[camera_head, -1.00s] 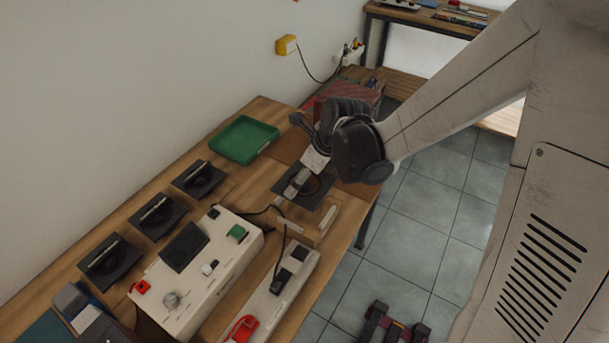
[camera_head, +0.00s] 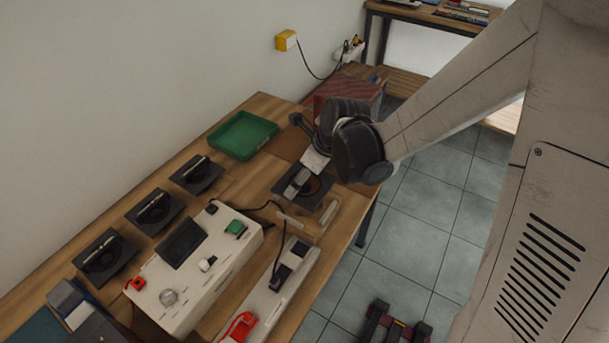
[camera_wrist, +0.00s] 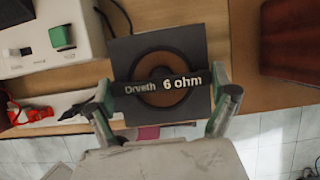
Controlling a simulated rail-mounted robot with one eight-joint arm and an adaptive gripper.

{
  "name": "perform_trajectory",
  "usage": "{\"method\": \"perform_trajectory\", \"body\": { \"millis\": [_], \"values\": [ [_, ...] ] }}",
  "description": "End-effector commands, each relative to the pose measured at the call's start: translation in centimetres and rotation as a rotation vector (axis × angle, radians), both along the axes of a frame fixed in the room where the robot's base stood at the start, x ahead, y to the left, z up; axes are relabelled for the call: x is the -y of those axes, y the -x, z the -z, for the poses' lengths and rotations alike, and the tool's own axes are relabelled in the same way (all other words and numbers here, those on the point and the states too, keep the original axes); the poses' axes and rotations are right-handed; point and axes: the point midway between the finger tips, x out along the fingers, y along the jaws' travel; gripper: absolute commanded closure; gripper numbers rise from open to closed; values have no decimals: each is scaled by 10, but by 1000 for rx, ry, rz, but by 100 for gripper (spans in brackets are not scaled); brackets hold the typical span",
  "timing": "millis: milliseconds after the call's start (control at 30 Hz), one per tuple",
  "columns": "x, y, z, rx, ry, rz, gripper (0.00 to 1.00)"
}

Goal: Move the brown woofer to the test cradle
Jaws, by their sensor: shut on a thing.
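The brown woofer (camera_head: 318,185) is a dark square plate with a round cone. In the wrist view the brown ring (camera_wrist: 192,52) shows behind a black bar reading "Drveth 6 ohm". My gripper (camera_wrist: 165,92) has a finger at each end of this bar and is shut on it. In the head view my gripper (camera_head: 312,172) is over the woofer, at the bench's right part. A low light-wood frame with pale strips (camera_head: 326,213), seemingly the test cradle, lies just in front of the woofer, partly overlapped by it. I cannot tell the woofer's height above the bench.
Three similar dark speakers (camera_head: 196,174) stand in a row on the bench's left side. A white tester box (camera_head: 190,285) with cables and a white strip with a red clip (camera_head: 240,325) lie nearer. A green tray (camera_head: 243,135) is behind. A reddish-brown box (camera_wrist: 290,38) is at the wrist view's right.

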Motion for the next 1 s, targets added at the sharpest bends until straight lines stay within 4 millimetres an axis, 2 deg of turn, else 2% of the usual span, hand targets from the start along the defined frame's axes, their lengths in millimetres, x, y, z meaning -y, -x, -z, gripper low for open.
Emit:
{"method": "perform_trajectory", "body": {
  "millis": [1000],
  "values": [
    [0,0,27,1,-1,0,64]
  ]
}}
